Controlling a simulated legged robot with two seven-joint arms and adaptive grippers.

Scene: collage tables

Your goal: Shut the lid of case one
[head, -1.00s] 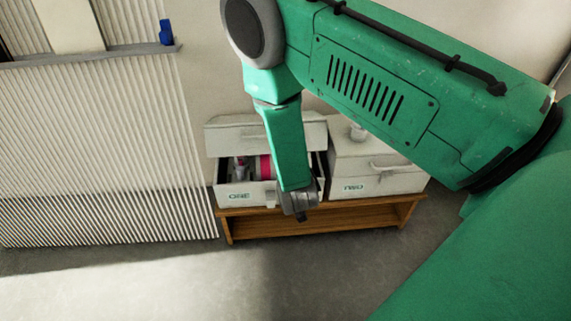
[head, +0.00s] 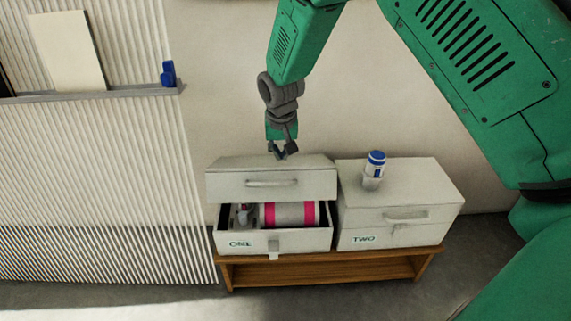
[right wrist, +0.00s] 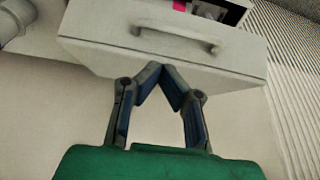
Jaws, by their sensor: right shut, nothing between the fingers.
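Case one (head: 240,244) is a white box marked ONE on the left of a low wooden bench. Its lid (head: 230,184), with a grey handle (head: 272,182), stands raised, leaving a gap at the front. Through the gap I see a pink and white roll (head: 290,214) and a small pale item (head: 243,214). My right gripper (head: 281,154) is shut and empty, at the lid's rear top edge. In the right wrist view its fingertips (right wrist: 161,70) meet in front of the lid (right wrist: 190,58); I cannot tell whether they touch it. My left gripper is not in view.
Case two (head: 395,238), shut, stands right beside case one, with a blue-capped bottle (head: 374,170) on top. Both rest on the wooden bench (head: 330,274). A ribbed panel with a ledge (head: 90,94) is at the left. The wall is close behind the cases.

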